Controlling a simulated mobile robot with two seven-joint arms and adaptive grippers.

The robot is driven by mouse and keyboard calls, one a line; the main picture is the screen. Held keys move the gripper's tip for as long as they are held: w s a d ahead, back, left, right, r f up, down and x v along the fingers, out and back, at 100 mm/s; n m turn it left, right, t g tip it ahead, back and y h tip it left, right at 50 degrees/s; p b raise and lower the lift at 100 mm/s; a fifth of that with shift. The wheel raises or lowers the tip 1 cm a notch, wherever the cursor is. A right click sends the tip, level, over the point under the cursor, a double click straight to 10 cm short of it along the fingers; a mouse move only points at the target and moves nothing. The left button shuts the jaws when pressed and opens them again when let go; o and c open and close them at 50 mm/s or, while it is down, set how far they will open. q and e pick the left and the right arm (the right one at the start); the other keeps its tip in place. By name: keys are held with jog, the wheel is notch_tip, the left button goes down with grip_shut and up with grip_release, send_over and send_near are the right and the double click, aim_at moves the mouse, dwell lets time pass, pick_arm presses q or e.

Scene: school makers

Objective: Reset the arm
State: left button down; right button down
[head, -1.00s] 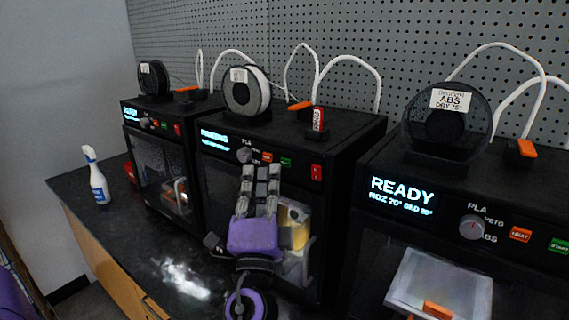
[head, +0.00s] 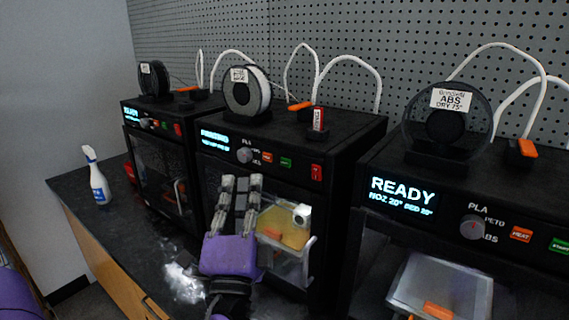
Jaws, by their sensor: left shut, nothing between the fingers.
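My left gripper (head: 242,184), purple with grey fingers, is in front of the middle black 3D printer (head: 345,150). Its fingers point up toward the printer's front, below the control panel. It is shut and holds nothing. Part of the printer's window, with a lit yellowish interior (head: 284,232) and a white block inside, shows to the right of the fingers. The middle printer's display (head: 215,140) is lit, but its text is too blurred to read surely. My right gripper is not in view.
Another black printer (head: 160,170) stands at the left, and one with a READY display (head: 402,195) at the right. Spools (head: 247,92) sit on top. A spray bottle (head: 97,178) stands on the dark counter (head: 80,200). The counter's left part is mostly clear. A pegboard (head: 320,35) is behind.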

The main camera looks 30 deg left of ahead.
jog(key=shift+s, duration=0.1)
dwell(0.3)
